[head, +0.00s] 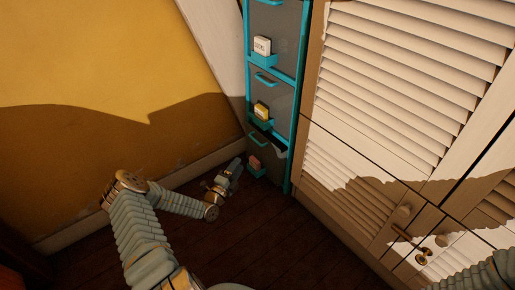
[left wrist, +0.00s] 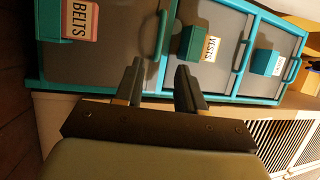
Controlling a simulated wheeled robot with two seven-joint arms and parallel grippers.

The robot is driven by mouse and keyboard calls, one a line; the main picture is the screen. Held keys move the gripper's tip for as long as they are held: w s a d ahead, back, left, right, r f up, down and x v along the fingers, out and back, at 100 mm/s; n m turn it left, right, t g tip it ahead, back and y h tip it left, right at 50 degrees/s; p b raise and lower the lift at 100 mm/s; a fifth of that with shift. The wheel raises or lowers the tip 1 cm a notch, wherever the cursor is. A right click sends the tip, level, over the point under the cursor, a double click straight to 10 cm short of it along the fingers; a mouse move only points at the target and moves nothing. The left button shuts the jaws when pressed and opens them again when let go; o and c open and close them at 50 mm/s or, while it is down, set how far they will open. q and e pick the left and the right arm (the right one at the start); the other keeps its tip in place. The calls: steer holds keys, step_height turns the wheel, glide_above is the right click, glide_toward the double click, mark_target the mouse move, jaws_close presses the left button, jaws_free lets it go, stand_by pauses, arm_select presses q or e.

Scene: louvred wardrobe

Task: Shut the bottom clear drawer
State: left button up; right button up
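The bottom clear drawer (head: 272,156) is in the teal-framed tower beside the wardrobe. Its front stands out from the frame, with a dark gap showing along its top edge. It has a teal handle and a reddish label card; the left wrist view shows its grey front (left wrist: 110,45) with the card reading BELTS. My left gripper (head: 235,166) is low, just left of this drawer's front. In the left wrist view its two fingers (left wrist: 158,88) are apart with nothing between them. I cannot tell whether they touch the drawer. My right gripper is not in view.
The middle drawer (head: 280,92) and top drawer (head: 285,30) look flush. The louvred wardrobe (head: 385,90) stands close on the right, with a knob and brass hardware low down. A yellow wall (head: 90,60) is on the left. The dark floor (head: 270,235) in front is clear.

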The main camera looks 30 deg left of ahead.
mark_target(255, 141)
arm_select(q)
steer(key=w, duration=0.4)
steer(key=w+r+b, duration=0.1)
steer(key=w, duration=0.3)
steer(key=w+r+b, duration=0.1)
steer(key=w, duration=0.3)
steer(key=shift+w, duration=0.15)
steer(key=shift+c, duration=0.3)
jaws_close()
